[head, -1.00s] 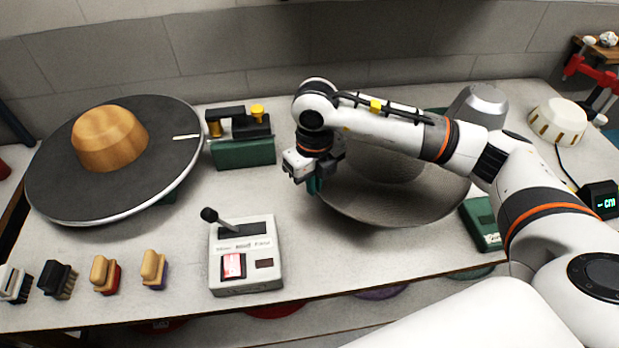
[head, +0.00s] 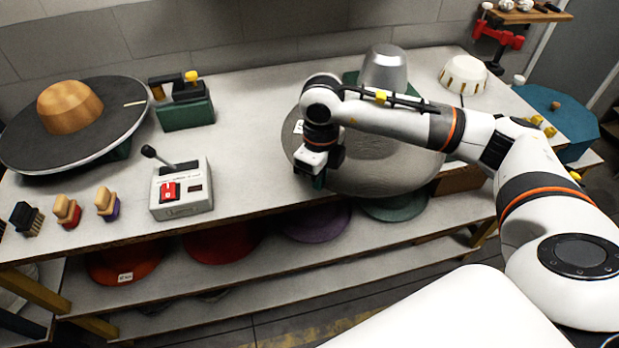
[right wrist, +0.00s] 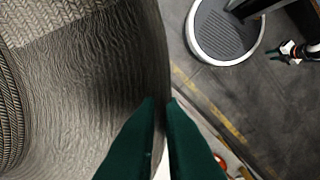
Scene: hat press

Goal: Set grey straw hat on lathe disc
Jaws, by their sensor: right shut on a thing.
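The grey straw hat (head: 385,168) is at the middle of the bench in the head view, its brim over the bench's front part. My right gripper (head: 318,182) is shut on the near left edge of its brim. In the right wrist view, the dark green fingers (right wrist: 160,110) close at the brim's edge, and the woven hat (right wrist: 80,90) fills the left side. My right arm hides part of the hat's crown. The dark lathe disc (head: 110,128) is at the far left, with a wooden hat block (head: 70,107) on it. My left gripper is out of view.
A switch box (head: 181,190) with a raised lever stands between disc and hat. A green-based device (head: 185,112) is behind it. Brushes (head: 66,210) line the front left. A metal block (head: 385,69) stands behind the hat. Coloured hats (head: 222,245) lie on the shelf below.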

